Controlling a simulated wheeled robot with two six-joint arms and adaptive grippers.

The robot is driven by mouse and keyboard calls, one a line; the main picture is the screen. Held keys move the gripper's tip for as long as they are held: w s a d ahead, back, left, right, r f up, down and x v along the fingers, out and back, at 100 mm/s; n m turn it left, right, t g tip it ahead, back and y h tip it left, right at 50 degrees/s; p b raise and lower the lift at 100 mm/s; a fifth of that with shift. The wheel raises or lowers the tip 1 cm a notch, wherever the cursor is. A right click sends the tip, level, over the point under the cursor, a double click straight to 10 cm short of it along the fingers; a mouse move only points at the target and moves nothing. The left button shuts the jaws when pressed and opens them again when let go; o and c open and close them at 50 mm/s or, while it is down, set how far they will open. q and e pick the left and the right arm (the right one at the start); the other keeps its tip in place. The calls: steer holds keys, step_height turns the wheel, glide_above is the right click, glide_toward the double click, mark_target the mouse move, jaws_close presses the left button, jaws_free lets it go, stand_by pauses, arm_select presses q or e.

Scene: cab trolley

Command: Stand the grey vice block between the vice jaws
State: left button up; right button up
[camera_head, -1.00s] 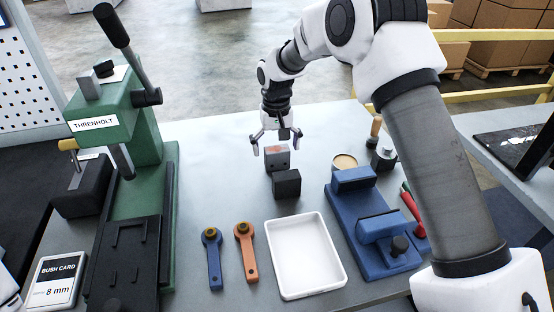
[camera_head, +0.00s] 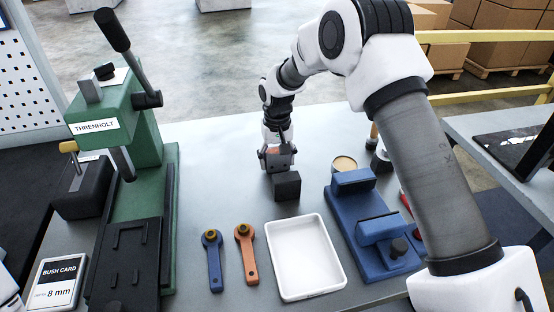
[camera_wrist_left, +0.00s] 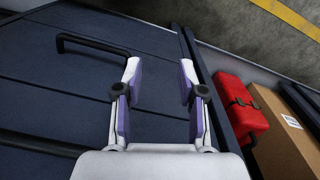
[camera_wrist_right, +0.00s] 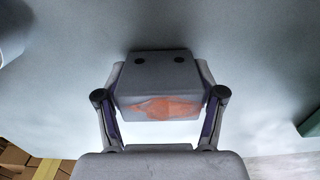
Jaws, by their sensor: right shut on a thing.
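The grey block (camera_wrist_right: 158,72) has two dark holes and a worn orange patch. It sits between the fingers of my right gripper (camera_wrist_right: 160,103) in the right wrist view. In the head view, my right gripper (camera_head: 277,154) is shut on this block at the table's far middle, behind a dark block (camera_head: 287,186). The fingers hide part of the grey block. The blue vice (camera_head: 371,225) stands to the right, with a gap between its raised jaws. My left gripper (camera_wrist_left: 160,85) is open and empty in the left wrist view, above a dark blue surface with a black handle.
A white tray (camera_head: 306,289) lies left of the vice. Blue (camera_head: 214,263) and orange (camera_head: 248,258) tools lie left of the tray. A green press (camera_head: 140,195) stands at left. A round tin (camera_head: 344,162) is behind the vice. Table left of the dark block is clear.

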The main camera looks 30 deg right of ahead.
mark_target(277, 150)
step_height(277, 150, up, 9)
steer(key=shift+b, duration=0.3)
step_height(277, 150, up, 4)
steer(key=p, duration=0.3)
steer(key=shift+w+f, duration=0.1)
step_height(277, 150, up, 2)
steer(key=p, duration=0.2)
steer(key=shift+p, duration=0.35)
